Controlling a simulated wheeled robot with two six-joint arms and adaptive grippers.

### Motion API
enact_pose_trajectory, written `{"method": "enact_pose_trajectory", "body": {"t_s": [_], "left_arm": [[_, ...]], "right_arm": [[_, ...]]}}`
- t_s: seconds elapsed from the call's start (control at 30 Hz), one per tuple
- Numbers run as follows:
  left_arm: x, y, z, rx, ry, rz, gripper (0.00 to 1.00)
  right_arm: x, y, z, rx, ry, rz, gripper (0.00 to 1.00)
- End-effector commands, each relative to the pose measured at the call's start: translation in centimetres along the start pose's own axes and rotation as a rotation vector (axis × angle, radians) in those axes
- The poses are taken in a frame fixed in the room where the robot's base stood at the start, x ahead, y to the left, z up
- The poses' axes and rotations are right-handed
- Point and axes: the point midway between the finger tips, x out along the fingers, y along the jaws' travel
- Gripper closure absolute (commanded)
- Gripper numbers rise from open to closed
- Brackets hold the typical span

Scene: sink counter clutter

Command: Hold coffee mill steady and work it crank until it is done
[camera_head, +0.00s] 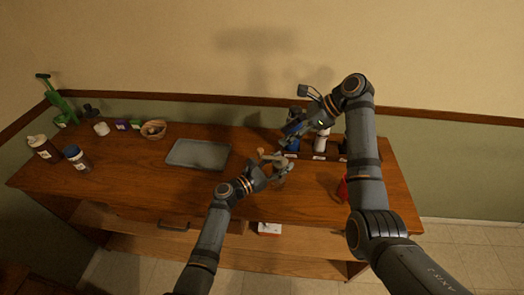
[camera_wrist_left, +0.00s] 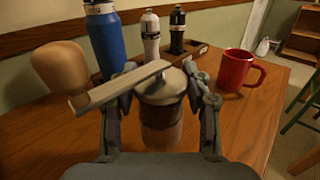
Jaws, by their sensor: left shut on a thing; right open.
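The coffee mill (camera_wrist_left: 162,122) stands upright in the left wrist view, with a grey top and a see-through brownish body. Its crank (camera_wrist_left: 122,84) is a flat bar over the top, ending at the left in a tan wooden knob (camera_wrist_left: 62,66). In the head view the mill is small and partly covered by my left gripper (camera_head: 273,173), whose fingers are shut around the mill's body. The knob (camera_head: 261,152) shows at the upper left of the mill. My right gripper (camera_head: 291,132) is open, above and behind the mill, apart from the crank.
A red mug (camera_wrist_left: 236,70) stands right of the mill. A blue bottle (camera_wrist_left: 105,40), a white bottle (camera_wrist_left: 150,40) and a black one (camera_wrist_left: 177,32) stand behind it. A grey tray (camera_head: 199,154) lies to the left, with bare tabletop around it. Jars and a bowl (camera_head: 153,129) stand farther left.

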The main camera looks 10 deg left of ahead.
Motion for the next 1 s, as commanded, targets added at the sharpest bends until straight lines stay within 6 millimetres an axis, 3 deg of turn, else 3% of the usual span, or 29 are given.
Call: {"method": "enact_pose_trajectory", "body": {"t_s": [0.23,0.5,0.7,1.0], "left_arm": [[0.0,0.0,0.0,0.0,0.0,0.0,0.98],[0.0,0.0,0.0,0.0,0.0,0.0,0.98],[0.0,0.0,0.0,0.0,0.0,0.0,0.98],[0.0,0.0,0.0,0.0,0.0,0.0,0.98]], "right_arm": [[1.3,0.1,0.1,0.002,-0.009,0.002,0.58],[7.4,0.1,0.1,0.003,-0.008,0.004,0.58],[10.8,0.1,0.1,0.002,-0.006,0.001,0.58],[12.0,0.1,0.1,0.0,-0.005,-0.001,0.58]]}}
